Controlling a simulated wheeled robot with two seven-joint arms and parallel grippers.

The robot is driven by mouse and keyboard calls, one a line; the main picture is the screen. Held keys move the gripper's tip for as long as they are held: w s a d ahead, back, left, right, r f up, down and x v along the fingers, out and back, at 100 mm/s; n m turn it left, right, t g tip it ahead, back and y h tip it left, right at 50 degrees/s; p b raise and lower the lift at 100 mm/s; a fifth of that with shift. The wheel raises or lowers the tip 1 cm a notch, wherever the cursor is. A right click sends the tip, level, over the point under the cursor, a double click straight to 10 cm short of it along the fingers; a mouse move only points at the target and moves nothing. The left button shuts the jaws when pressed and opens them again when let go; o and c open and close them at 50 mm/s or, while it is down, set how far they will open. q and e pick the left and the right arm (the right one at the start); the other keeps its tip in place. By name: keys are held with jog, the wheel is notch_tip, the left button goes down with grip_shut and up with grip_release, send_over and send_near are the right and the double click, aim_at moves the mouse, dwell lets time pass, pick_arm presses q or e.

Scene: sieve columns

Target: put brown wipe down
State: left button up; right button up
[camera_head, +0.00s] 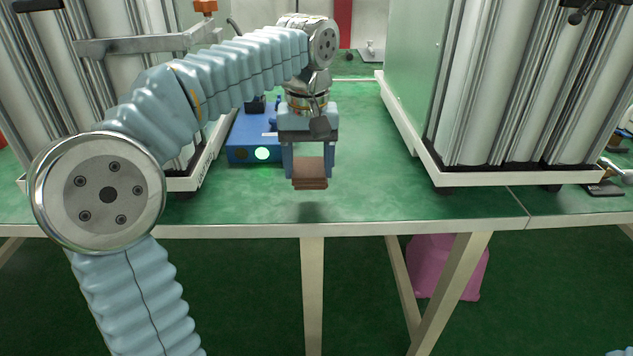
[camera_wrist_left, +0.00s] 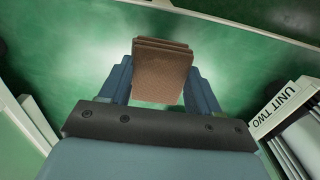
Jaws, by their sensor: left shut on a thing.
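The brown wipe (camera_head: 309,172) is a small folded, layered pad. My left gripper (camera_head: 308,176) is shut on it and holds it above the green tabletop (camera_head: 370,190), near the table's front edge. A dark shadow lies on the table below it, apart from the wipe. In the left wrist view the wipe (camera_wrist_left: 161,75) sits between the two blue fingers of my left gripper (camera_wrist_left: 160,85). My right gripper is not in view.
A blue box (camera_head: 240,143) with a lit green button stands behind and left of the wipe. Column units on white bases (camera_head: 500,177) stand left and right. A pink container (camera_head: 450,268) is under the table.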

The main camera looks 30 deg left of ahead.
aim_at(316, 198)
pick_arm(q)
jog(key=shift+w+d+f, duration=0.1)
jog(key=shift+w+f, duration=0.55)
jog(key=shift+f, duration=0.15)
jog(key=shift+w+d+f+b, duration=0.1)
jog(key=shift+w+f+b, duration=0.1)
jog(key=shift+f, duration=0.8)
jog(key=shift+w+f+b, duration=0.1)
jog(key=shift+w+f, duration=0.1)
jog(key=shift+f, duration=0.8)
jog(key=shift+f, duration=0.15)
jog(key=o, duration=1.1)
notch_tip(316, 198, up, 12)
jog(key=p, duration=0.2)
jog(key=shift+r+p, duration=0.2)
jog(key=shift+p, duration=0.15)
jog(key=shift+s, duration=0.1)
